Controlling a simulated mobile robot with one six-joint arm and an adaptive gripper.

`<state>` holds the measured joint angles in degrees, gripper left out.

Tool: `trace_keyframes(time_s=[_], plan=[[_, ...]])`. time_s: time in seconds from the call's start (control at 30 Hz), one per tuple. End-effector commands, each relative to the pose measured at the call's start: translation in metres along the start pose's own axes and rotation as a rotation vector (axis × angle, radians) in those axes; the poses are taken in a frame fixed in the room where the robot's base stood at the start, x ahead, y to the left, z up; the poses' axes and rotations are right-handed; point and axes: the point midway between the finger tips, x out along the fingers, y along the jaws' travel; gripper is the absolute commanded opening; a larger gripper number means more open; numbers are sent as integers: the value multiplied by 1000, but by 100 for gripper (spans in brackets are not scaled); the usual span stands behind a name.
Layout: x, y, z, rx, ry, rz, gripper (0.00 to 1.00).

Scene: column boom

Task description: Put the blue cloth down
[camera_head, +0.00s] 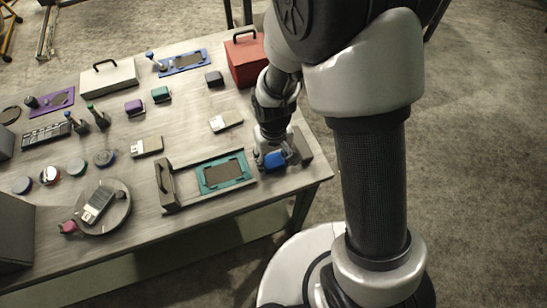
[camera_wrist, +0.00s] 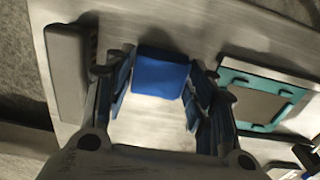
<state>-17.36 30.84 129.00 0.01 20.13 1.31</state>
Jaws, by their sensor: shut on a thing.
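The blue cloth (camera_wrist: 161,77) shows as a folded blue block between the fingers of my gripper (camera_wrist: 158,92) in the wrist view. In the head view the blue cloth (camera_head: 275,160) is at the tip of my gripper (camera_head: 272,157), low over the table's near right corner. My gripper is shut on it. I cannot tell whether the cloth touches the tabletop (camera_head: 225,140).
A teal-framed tray (camera_head: 238,165) lies close to the left of my gripper, and a dark grey block (camera_head: 302,145) stands close to its right. A red box (camera_head: 245,60) stands behind. Several small items, including a round plate (camera_head: 118,218), spread over the table's left side.

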Motion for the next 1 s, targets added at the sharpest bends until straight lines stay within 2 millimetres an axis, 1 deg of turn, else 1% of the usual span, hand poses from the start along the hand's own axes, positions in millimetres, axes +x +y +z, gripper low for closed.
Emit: trace_keyframes(time_s=[0.1, 0.13, 0.4, 0.77, 0.87, 0.97, 1.0], plan=[[5, 0, 0, 0, 0, 0, 32], [4, 0, 0, 0, 0, 0, 53], [3, 0, 0, 0, 0, 0, 71], [0, 0, 0, 0, 0, 0, 71], [-10, 0, -1, 0, 2, 0, 71], [-29, 0, -1, 0, 4, 0, 71], [-38, 0, -1, 0, 5, 0, 71]])
